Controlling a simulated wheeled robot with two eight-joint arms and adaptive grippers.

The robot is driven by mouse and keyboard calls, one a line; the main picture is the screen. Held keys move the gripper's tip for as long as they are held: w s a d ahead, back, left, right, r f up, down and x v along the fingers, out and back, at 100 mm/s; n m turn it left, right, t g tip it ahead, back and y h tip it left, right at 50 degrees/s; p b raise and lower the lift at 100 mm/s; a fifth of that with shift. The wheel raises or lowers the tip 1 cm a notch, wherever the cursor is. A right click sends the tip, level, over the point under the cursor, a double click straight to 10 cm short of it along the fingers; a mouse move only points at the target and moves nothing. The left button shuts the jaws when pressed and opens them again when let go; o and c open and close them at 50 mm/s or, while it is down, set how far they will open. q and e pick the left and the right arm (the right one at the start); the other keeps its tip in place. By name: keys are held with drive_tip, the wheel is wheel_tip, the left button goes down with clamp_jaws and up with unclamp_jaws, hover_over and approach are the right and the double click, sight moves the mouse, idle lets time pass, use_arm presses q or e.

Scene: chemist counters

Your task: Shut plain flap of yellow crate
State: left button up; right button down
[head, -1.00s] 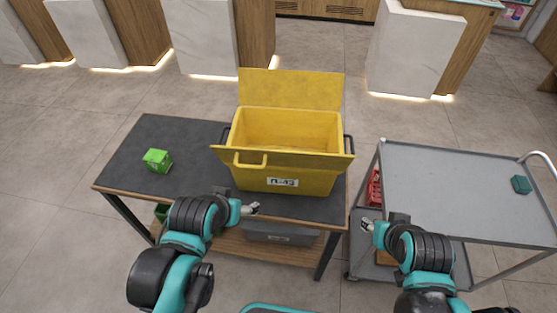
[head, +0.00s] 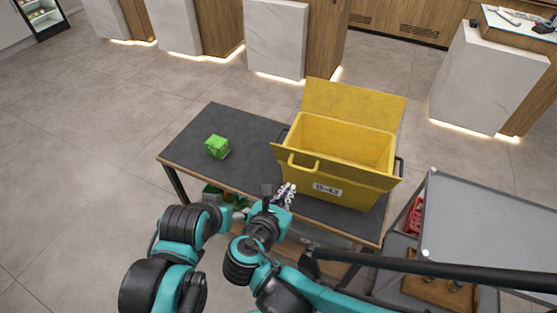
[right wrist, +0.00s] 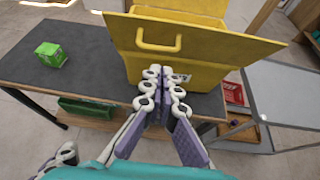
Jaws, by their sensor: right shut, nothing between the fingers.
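The yellow crate (head: 343,148) stands open on the dark table. Its plain flap (head: 353,101) is on the far side, raised and leaning back. Its near flap (head: 335,168), with a loop handle, sticks out toward me. In the right wrist view the near flap (right wrist: 205,42) hides much of the crate. My right gripper (head: 288,190) is shut and empty, low in front of the crate's near left corner, apart from the plain flap. My left gripper is mostly hidden behind my right arm; part of it (right wrist: 63,156) shows in the right wrist view.
A green box (head: 217,147) sits on the table (head: 252,130) left of the crate. A grey cart (head: 470,215) stands close on the right, with a red crate (head: 415,216) on a lower level.

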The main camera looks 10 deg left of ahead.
drive_tip(key=a, duration=0.1)
drive_tip(key=b, duration=0.3)
approach(302, 155)
drive_tip(key=shift+n, duration=0.4)
drive_tip(key=f, duration=0.1)
drive_tip(key=w+f, duration=0.1)
drive_tip(key=f, duration=0.2)
drive_tip(key=shift+w+d+f, duration=0.35)
drive_tip(key=shift+w+d, duration=0.05)
drive_tip(key=shift+w+d+r, duration=0.15)
drive_tip(key=shift+w+r, duration=0.35)
drive_tip(key=shift+w, duration=0.3)
drive_tip(key=shift+w+d+r, duration=0.15)
drive_tip(key=shift+w+r, duration=0.35)
drive_tip(key=shift+w, duration=0.35)
